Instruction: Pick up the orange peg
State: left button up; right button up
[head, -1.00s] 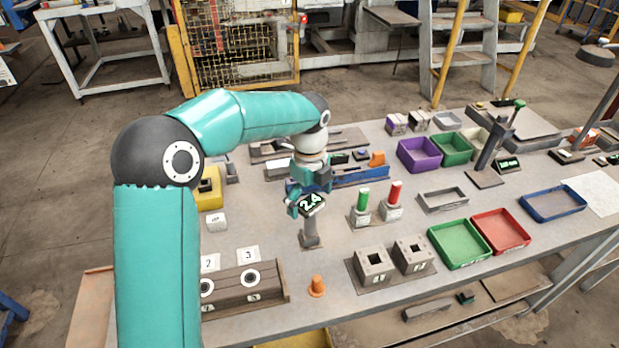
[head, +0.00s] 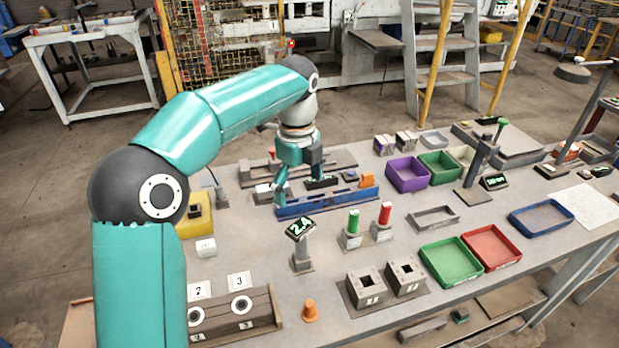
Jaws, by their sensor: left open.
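A small orange peg (head: 310,311), tapered with a wider base, stands upright near the front edge of the workbench. My left gripper (head: 298,182) is open and points down over the left part of the blue rail, well behind the peg. I see nothing between its fingers; whether it touches the rail I cannot tell. My right gripper is not in view.
Left of the peg is a brown block with two round holes (head: 237,317); right of it are two grey hollow blocks (head: 365,291). A "2.4" display on a post (head: 301,250) stands behind it. Green (head: 449,260) and red trays (head: 492,247) lie further right.

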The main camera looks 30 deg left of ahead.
aim_at(310, 315)
jog(key=k, duration=1)
